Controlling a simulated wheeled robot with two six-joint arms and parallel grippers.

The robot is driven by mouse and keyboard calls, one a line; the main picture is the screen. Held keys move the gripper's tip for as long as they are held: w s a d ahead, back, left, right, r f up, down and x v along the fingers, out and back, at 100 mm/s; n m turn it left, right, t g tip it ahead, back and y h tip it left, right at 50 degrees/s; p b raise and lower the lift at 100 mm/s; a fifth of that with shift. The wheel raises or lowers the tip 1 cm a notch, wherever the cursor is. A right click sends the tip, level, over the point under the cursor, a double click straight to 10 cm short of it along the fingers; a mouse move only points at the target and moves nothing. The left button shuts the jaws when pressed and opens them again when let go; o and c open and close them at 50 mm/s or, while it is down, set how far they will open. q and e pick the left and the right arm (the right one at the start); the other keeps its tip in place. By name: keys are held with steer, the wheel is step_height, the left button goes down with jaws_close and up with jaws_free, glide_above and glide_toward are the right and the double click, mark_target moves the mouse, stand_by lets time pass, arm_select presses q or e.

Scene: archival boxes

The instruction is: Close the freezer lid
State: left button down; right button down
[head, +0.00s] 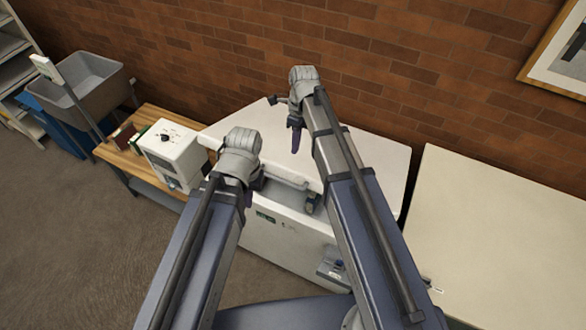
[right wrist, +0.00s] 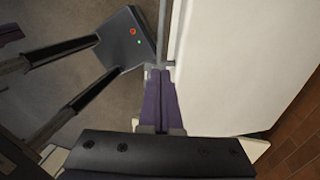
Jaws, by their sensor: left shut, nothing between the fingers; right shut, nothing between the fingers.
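The white freezer (head: 285,235) stands against the brick wall. In the right wrist view the shut purple fingers (right wrist: 160,72) are beside the long edge of a white surface, seemingly the lid (right wrist: 235,65); contact is unclear. My left gripper (head: 256,184) is shut at the lid's front left, its fingers mostly hidden by its wrist.
A wooden bench (head: 125,160) with a white box-shaped device (head: 172,155) stands left of the freezer. A grey sink-like tub (head: 90,80) is farther left. A wide cream surface (head: 500,240) lies close on the right. Open floor (head: 60,250) is at the front left.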

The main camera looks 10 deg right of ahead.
mark_target(291, 183)
steer(key=shift+f, duration=0.15)
steer(key=f+b, duration=0.4)
steer(key=s+a+f+b, duration=0.1)
steer(key=f+b, duration=0.4)
steer(key=s+f+b, duration=0.1)
steer(key=f+b, duration=0.3)
steer(key=shift+a+f+b, duration=0.25)
steer(key=shift+f+b, duration=0.05)
steer(key=shift+b, duration=0.05)
